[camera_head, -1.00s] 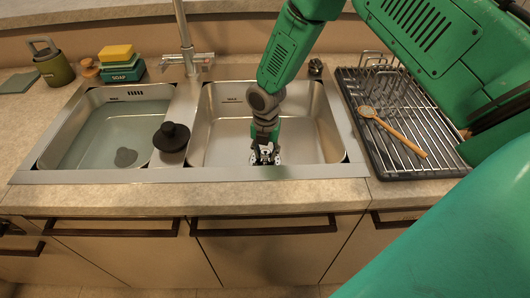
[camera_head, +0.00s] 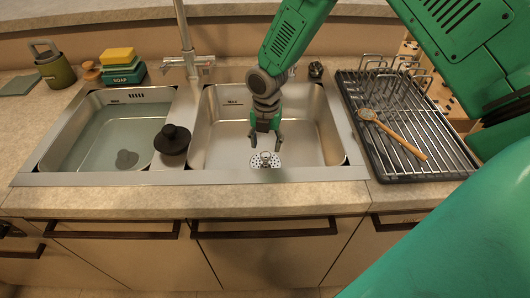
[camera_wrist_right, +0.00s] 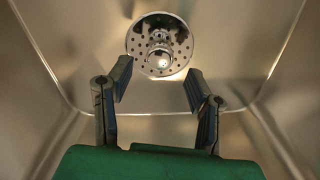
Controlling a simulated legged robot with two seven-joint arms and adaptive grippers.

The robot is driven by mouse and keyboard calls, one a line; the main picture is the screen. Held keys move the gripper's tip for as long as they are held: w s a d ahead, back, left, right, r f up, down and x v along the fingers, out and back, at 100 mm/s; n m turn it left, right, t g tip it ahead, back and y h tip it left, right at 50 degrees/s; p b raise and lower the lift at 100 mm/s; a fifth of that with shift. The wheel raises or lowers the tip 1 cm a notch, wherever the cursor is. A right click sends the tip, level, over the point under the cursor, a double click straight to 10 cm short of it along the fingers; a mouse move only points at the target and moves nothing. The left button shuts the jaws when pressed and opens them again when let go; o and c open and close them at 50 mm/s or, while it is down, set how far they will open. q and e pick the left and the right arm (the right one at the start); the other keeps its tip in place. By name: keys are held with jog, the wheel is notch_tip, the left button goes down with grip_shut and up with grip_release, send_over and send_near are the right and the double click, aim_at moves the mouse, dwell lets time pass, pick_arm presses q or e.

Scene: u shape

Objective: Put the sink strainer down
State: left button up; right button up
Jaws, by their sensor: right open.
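The sink strainer (camera_head: 265,160) is a round, perforated metal disc with a central knob. In the head view it shows in the right basin (camera_head: 225,150), just below my right gripper (camera_head: 266,142). In the right wrist view the strainer (camera_wrist_right: 159,45) lies flat beyond the two spread fingertips, apart from both. The right gripper (camera_wrist_right: 158,85) is open and empty. My left gripper is not in view.
The left basin (camera_head: 85,135) holds water, with a dark round shape in it. A black plunger-like stopper (camera_head: 172,138) stands on the divider. A drying rack (camera_head: 435,135) with a wooden brush (camera_head: 395,132) is at right. A faucet (camera_head: 187,50) rises behind the basins.

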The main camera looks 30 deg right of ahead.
aim_at(266, 154)
notch_tip(266, 154, up, 7)
jog(key=shift+f, duration=0.1)
dwell(0.6)
